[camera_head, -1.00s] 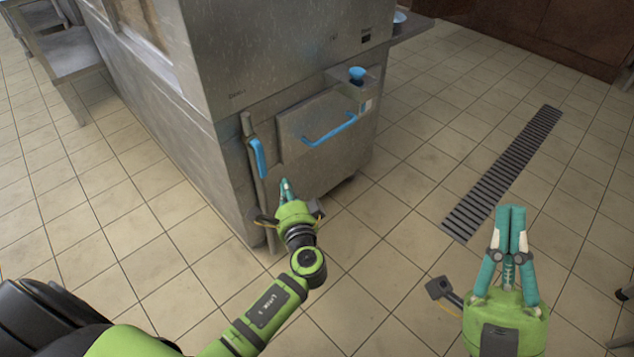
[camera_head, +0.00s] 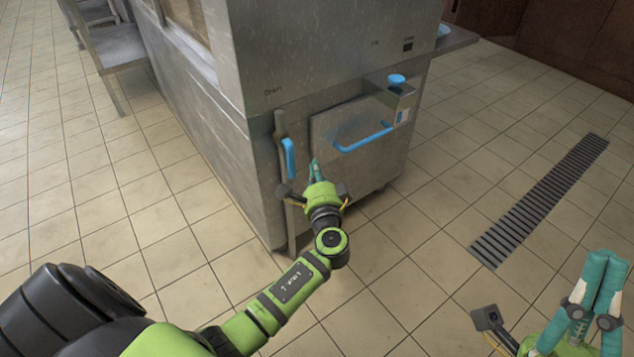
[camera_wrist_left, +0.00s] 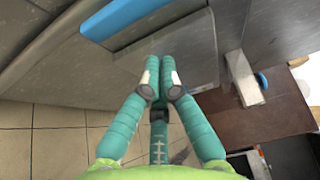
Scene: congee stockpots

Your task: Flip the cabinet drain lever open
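The drain lever is an upright metal bar with a blue grip (camera_head: 289,158) on the steel cabinet's front left edge, below a "Drain" label. My left gripper (camera_head: 315,170) is just right of and slightly below the grip, in front of the cabinet, with its teal fingers together and nothing visible between them. In the left wrist view, the left fingertips (camera_wrist_left: 160,64) are close together, below and right of a large blue handle (camera_wrist_left: 112,18), probably the lever's grip. Contact cannot be told. My right gripper (camera_head: 606,262) is shut and empty at the lower right, away from the cabinet.
Right of the lever is a panel with a blue bar handle (camera_head: 362,138). A blue knob (camera_head: 397,79) sits on a small box further right. A floor drain grate (camera_head: 540,200) lies to the right. Tiled floor in front of the cabinet is clear.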

